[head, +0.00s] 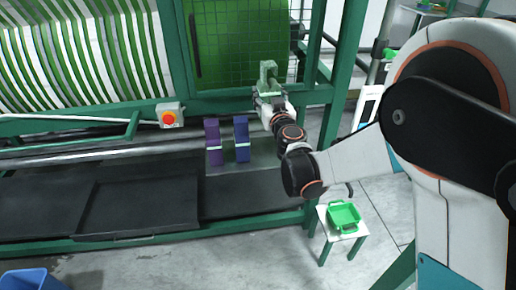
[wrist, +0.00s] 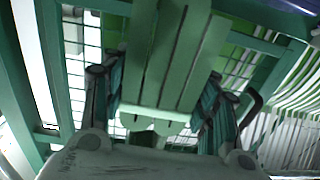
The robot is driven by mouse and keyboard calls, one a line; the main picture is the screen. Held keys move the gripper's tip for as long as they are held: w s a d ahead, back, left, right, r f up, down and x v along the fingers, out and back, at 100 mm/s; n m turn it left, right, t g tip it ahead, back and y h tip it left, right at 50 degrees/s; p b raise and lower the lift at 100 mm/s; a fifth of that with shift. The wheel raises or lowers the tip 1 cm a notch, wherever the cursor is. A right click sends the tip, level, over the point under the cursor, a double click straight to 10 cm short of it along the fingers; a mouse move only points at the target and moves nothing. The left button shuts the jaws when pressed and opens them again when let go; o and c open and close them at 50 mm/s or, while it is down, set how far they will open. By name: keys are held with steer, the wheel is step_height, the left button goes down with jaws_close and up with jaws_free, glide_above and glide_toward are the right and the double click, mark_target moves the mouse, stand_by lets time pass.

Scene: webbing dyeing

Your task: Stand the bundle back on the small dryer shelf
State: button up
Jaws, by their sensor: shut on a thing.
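A pale green bundle (head: 268,72) is held upright in my gripper (head: 268,92), high in front of the green mesh-covered drum. The wrist view shows the bundle's long flat strips (wrist: 165,60) between the two dark fingers of my gripper (wrist: 158,108). A purple bundle (head: 213,142) and a blue bundle (head: 241,138), each with a pale band, stand side by side on a grey surface (head: 268,155) below and left of my gripper. I take this surface for the small dryer shelf. The held bundle is clear of it. Its lower end is partly hidden by my gripper.
A red button box (head: 168,115) is on the machine's green frame, left of the bundles. A dark tray (head: 140,207) lies at lower left. A small white table (head: 358,230) with a green basket (head: 343,216) stands at right. A blue bin (head: 30,280) is at bottom left.

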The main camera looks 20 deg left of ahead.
steer(key=shift+w+a+r, duration=0.15)
steer(key=shift+a, duration=0.25)
steer(key=shift+f+h, duration=0.3)
steer(key=shift+f, duration=0.05)
step_height(320, 180, down, 19)
steer(key=b, duration=0.6)
steer(key=shift+f, duration=0.15)
steer(key=o, duration=0.9)
steer(key=shift+f, duration=0.1)
steer(key=shift+o, duration=0.5)
